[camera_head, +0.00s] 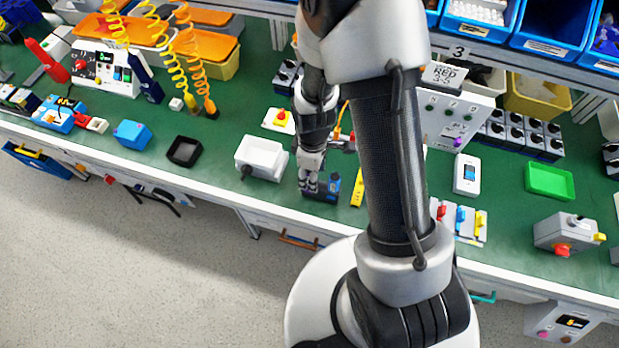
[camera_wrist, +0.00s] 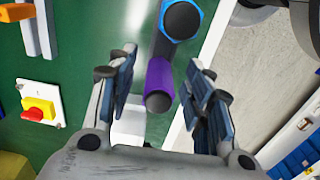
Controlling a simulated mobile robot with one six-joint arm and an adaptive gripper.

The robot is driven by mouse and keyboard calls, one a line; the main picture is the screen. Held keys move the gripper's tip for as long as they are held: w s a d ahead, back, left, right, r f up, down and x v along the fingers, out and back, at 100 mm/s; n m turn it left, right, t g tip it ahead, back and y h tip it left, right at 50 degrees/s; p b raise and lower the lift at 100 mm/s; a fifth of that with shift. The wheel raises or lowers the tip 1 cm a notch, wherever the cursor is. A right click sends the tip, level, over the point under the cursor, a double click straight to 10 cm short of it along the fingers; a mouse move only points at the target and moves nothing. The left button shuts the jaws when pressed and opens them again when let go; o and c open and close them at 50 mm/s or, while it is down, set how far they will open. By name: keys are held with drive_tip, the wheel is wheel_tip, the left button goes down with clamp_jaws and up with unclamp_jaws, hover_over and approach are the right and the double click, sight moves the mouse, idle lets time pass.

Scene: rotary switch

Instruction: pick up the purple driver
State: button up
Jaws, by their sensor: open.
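The purple driver (camera_wrist: 159,76) shows in the wrist view as a purple barrel with a dark round end, lying between my gripper's fingers. My gripper (camera_wrist: 162,66) is open, with one finger on each side of the driver and visible space to both. A dark piece (camera_wrist: 162,46) extends from the purple part toward a blue-rimmed black round end (camera_wrist: 182,19); I cannot tell how they join. In the head view my gripper (camera_head: 308,186) points down over a dark item with a blue end (camera_head: 335,181) near the bench's front edge. The purple part is hidden there.
A red-and-yellow switch (camera_head: 282,117) is behind.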

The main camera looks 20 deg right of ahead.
drive_tip(key=shift+f, duration=0.4)
drive_tip(key=shift+r, duration=0.1)
clamp_jaws()
drive_tip(key=shift+r, duration=0.1)
wheel_tip(320, 180, up, 20)
drive_tip(key=p, duration=0.5)
drive_tip(key=shift+p, duration=0.35)
drive_tip(key=c, duration=0.6)
unclamp_jaws()
clamp_jaws()
wheel_tip(320, 180, up, 7)
drive_tip(key=p, duration=0.6)
drive_tip(key=shift+r, duration=0.2)
